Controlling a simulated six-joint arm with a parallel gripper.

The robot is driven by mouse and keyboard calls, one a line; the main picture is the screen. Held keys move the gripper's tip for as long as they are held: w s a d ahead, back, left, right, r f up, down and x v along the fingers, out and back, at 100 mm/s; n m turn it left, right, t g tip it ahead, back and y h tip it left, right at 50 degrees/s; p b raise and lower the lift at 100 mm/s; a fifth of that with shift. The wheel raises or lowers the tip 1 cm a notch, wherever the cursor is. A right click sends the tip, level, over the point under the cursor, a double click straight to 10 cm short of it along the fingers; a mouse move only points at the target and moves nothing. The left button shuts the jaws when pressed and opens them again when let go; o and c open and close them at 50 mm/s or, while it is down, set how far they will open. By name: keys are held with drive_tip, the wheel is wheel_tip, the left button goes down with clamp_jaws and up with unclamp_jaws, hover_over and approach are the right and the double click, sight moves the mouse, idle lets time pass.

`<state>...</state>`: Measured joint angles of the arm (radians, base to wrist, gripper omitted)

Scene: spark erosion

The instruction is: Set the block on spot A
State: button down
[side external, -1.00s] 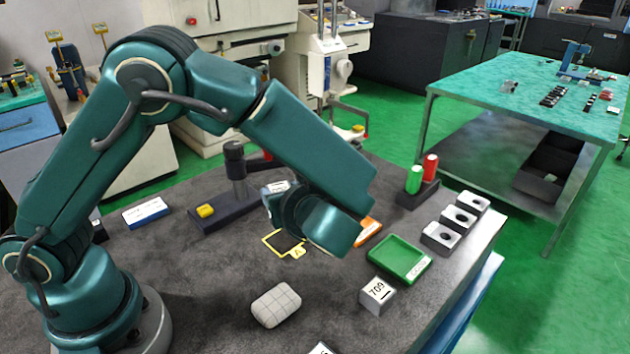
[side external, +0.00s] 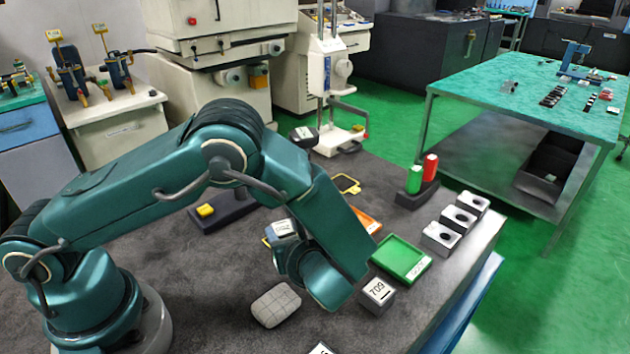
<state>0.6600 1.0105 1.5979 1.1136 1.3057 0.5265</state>
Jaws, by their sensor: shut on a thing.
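My gripper (side external: 283,232) is at the end of my arm, mostly behind the teal wrist. A pale part with a printed label shows there, and I cannot tell whether it is gripper body or held block. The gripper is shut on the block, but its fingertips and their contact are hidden. Spot A (side external: 266,241) is a yellow outline on the dark bench top. Only a sliver of it shows left of the wrist, and the rest is covered from this side. I cannot tell the height of the gripper above it.
A block marked 709 (side external: 377,292) stands close right of the wrist, beside a green tray (side external: 402,259). A pale gridded pad (side external: 276,305) lies in front. Another yellow outline (side external: 347,184) is behind. Holed metal blocks (side external: 440,238) line the right edge. Red and green cylinders (side external: 430,168) stand behind.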

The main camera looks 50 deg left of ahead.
drive_tip(key=shift+c, duration=1.7)
unclamp_jaws()
drive_tip(key=shift+f, duration=0.1)
drive_tip(key=v, duration=1.2)
drive_tip(key=shift+a, duration=0.1)
drive_tip(key=shift+a+r, duration=0.1)
drive_tip(key=shift+r, duration=0.25)
drive_tip(key=s+a+r+n+h, duration=0.3)
drive_tip(key=n+h, duration=0.3)
drive_tip(key=n, duration=0.5)
drive_tip(key=s+a+r+n+h, duration=0.4)
drive_tip(key=s+r+n+h, duration=0.1)
drive_tip(key=n, duration=0.6)
drive_tip(key=shift+s+r+t+h, duration=0.3)
drive_tip(key=shift+s+r+h, duration=0.1)
drive_tip(key=shift+s+r, duration=0.25)
